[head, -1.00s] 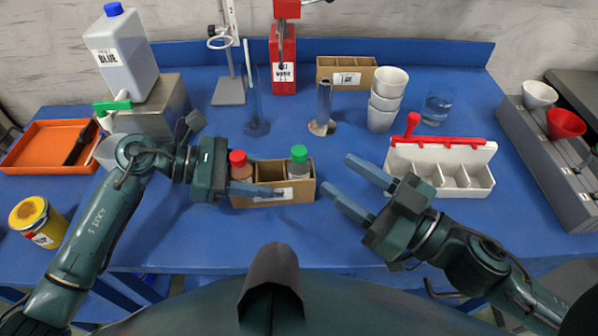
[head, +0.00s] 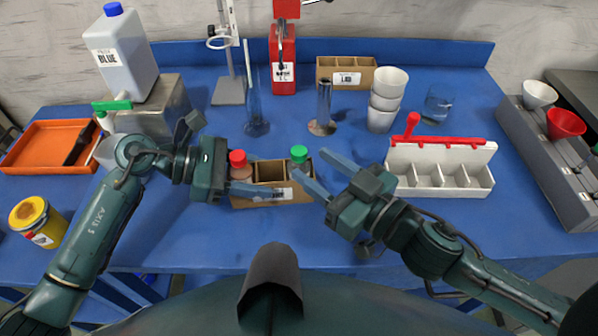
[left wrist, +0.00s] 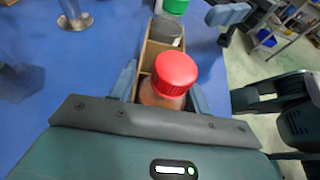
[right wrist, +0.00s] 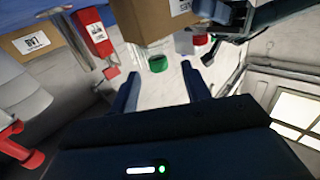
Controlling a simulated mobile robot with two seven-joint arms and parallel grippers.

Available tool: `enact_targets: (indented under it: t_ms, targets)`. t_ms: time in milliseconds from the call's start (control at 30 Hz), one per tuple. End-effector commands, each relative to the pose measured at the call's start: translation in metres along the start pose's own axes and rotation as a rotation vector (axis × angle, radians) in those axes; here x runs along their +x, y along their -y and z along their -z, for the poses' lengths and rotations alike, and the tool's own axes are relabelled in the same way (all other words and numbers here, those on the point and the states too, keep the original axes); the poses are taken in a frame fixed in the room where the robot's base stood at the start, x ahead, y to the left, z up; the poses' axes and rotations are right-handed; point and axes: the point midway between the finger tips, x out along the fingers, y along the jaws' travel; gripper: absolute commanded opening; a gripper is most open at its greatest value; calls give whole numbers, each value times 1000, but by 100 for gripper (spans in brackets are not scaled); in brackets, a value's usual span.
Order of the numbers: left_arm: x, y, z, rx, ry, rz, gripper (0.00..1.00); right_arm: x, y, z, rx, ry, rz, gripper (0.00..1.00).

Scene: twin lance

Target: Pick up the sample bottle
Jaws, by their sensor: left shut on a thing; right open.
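A small cardboard box (head: 262,198) with compartments stands at the middle of the table. A bottle with a red cap (head: 238,158) is in its left end and a clear bottle with a green cap (head: 299,153) is in its right end. The green cap shows ahead of the fingers in the right wrist view (right wrist: 158,63).
A white rack (head: 440,190) with a red-handled bar is at right. Stacked white cups (head: 383,100), a metal cylinder (head: 322,110), a glass cylinder (head: 256,110) and a second cardboard box (head: 345,72) stand behind. The table front is clear.

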Motion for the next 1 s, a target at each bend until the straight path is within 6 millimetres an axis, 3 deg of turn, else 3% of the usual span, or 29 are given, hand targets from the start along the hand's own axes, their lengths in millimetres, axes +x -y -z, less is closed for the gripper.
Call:
enact_targets:
  t_ms: [400,667,1000]
  targets:
    - [0,0,0,0,0,0,25,48,-2,-5,-1,-2,0,47]
    - [0,0,0,0,0,0,25,50,-2,-6,0,0,0,47]
    - [0,0,0,0,0,0,25,50,-2,-6,0,-1,0,22]
